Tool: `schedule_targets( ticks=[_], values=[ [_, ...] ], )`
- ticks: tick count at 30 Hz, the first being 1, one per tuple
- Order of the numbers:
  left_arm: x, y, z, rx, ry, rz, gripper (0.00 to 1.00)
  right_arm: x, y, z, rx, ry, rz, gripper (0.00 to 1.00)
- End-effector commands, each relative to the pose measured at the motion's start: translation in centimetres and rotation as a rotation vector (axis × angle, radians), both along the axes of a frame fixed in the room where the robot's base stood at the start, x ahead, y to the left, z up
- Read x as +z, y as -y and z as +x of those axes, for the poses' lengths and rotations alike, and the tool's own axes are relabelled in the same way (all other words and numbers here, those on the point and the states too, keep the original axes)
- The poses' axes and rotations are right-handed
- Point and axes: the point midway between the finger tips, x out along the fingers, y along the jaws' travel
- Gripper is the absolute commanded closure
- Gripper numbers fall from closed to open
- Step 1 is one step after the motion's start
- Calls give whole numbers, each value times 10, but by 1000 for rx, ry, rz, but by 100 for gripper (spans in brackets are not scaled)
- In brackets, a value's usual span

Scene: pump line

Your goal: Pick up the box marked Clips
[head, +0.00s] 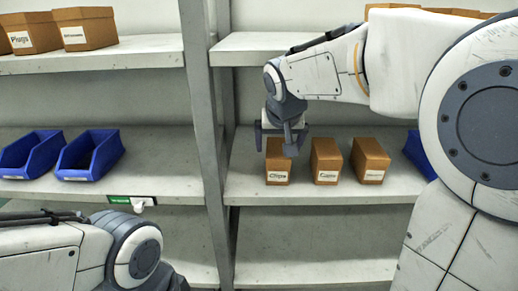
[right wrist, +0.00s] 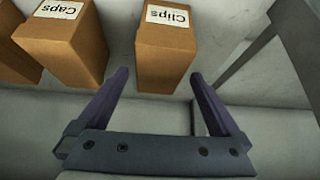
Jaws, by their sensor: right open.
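The box marked Clips (head: 277,168) is a brown carton with a white label. It stands at the left end of a row on the middle shelf of the right bay. My right gripper (head: 277,146) is at the box's upper part in the head view. In the right wrist view its two fingers (right wrist: 158,85) are spread and empty, one toward each side of the box, with the box ahead between them. My left gripper is out of view; only part of the left arm shows.
A box marked Caps (head: 326,165) stands just right of Clips, with another brown box (head: 370,162) beyond it. A shelf post (head: 203,100) rises to the left. Blue bins (head: 90,155) sit on the left bay's shelf. Bare shelf lies left of Clips.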

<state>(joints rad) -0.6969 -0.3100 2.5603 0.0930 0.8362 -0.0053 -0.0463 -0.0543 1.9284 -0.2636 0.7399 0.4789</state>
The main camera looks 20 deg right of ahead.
Motion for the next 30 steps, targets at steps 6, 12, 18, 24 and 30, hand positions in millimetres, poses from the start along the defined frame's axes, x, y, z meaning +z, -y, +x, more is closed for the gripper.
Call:
schedule_targets(
  ticks=[6, 12, 18, 24, 30],
  values=[
    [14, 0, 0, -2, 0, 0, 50, -12, 3, 10, 2, -5, -1, 0],
    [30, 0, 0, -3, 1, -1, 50, -37, 8, 27, 3, -6, -1, 0],
    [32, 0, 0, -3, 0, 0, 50, -48, 9, 33, 5, 0, -1, 0],
    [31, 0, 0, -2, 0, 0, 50, -48, 8, 33, 6, 1, 0, 15],
    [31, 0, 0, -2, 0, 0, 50, -48, 8, 33, 6, 1, 0, 92]
  ],
)
